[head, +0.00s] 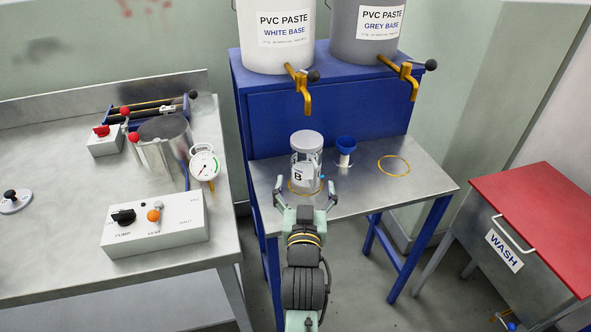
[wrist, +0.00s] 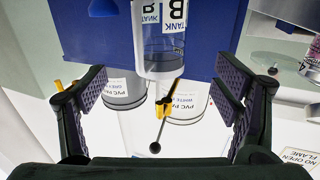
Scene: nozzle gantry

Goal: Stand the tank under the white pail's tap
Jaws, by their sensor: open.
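The tank (head: 306,158) is a clear jar with a pale lid and a "B" label. It stands upright at the left of the steel shelf (head: 373,185), over a yellow ring mark (head: 292,188), below the white pail's tap (head: 304,92) in the head view. The white pail (head: 275,35) sits on the blue stand. My gripper (head: 306,190) is open, its fingers spread at the near side of the tank. In the wrist view the tank (wrist: 164,38) appears inverted, beyond and between the open fingers, with a gap on both sides.
A small blue-topped cup (head: 345,148) stands just right of the tank. A second, empty yellow ring (head: 394,166) lies under the grey pail's tap (head: 409,80). A bench with a pump box (head: 153,228) is at left, a red-lidded wash bin (head: 530,215) at right.

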